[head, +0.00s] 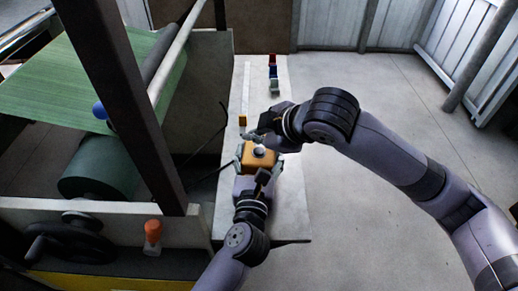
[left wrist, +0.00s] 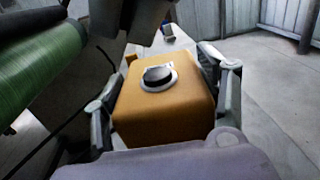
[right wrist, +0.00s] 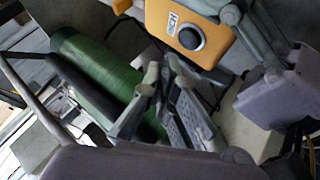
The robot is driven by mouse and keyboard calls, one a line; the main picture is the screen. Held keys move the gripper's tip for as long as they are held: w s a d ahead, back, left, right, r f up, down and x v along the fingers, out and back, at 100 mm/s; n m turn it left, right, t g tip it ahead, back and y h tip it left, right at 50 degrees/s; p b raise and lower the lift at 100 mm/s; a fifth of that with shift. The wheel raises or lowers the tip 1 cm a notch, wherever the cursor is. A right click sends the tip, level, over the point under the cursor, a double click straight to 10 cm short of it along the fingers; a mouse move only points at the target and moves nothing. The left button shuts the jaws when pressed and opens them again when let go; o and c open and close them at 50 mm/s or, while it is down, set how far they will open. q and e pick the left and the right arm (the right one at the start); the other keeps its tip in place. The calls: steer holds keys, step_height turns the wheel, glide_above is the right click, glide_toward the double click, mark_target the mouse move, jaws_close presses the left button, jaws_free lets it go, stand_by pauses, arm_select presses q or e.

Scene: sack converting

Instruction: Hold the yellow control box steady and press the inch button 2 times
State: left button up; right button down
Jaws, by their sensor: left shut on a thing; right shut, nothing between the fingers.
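The yellow control box (head: 257,160) is on the light narrow bench, with a dark round button (left wrist: 158,76) in a pale ring on its top face. In the right wrist view the box (right wrist: 212,14) shows the button (right wrist: 190,38) beside a small white label with dark letters. My left gripper (left wrist: 164,98) is shut on the box, one finger on each side. My right gripper (right wrist: 160,80) is shut and empty. In the head view its fingers (head: 264,138) are close to the box, by its far edge. In the right wrist view the fingertips are apart from the button.
A machine with a green web (head: 130,75) and a green roll (head: 98,173) stands left of the bench (head: 290,205). An orange knob (head: 153,232) and a dark handwheel are at its front. Small coloured blocks (head: 273,75) lie farther along the bench. Dark cables run beside it. The floor at right is clear.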

mark_target(257, 153)
steer(key=shift+r, duration=1.95)
arm_select(q)
steer(key=o, duration=1.4)
